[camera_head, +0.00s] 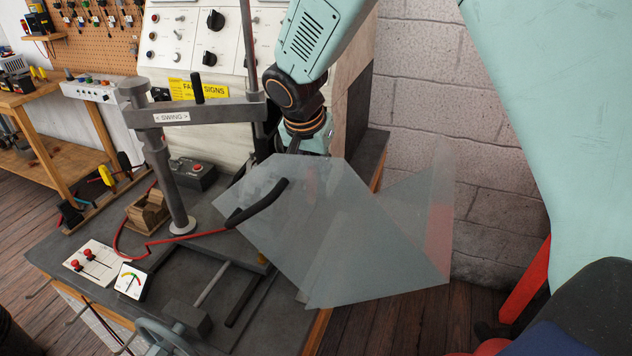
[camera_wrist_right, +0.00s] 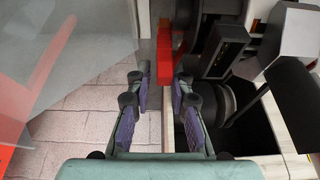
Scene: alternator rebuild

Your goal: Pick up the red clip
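A red block-shaped piece, which looks like the red clip (camera_wrist_right: 164,56), shows in the right wrist view just beyond and between my fingertips. My right gripper (camera_wrist_right: 160,82) is open, with its purple-padded fingers apart and nothing between the pads. I cannot tell whether the fingertips touch the red piece. In the head view my right arm comes down from the top, and its gripper is hidden behind a see-through grey shield (camera_head: 345,230). My left gripper is not in view.
The shield hangs over the right side of the dark bench (camera_head: 75,235). A swing arm on a post (camera_head: 175,190), red-knobbed panel (camera_head: 90,260), meter (camera_head: 132,281) and wooden block (camera_head: 148,210) stand left. A red cable (camera_head: 180,238) crosses the bench. A block wall (camera_head: 440,90) stands behind.

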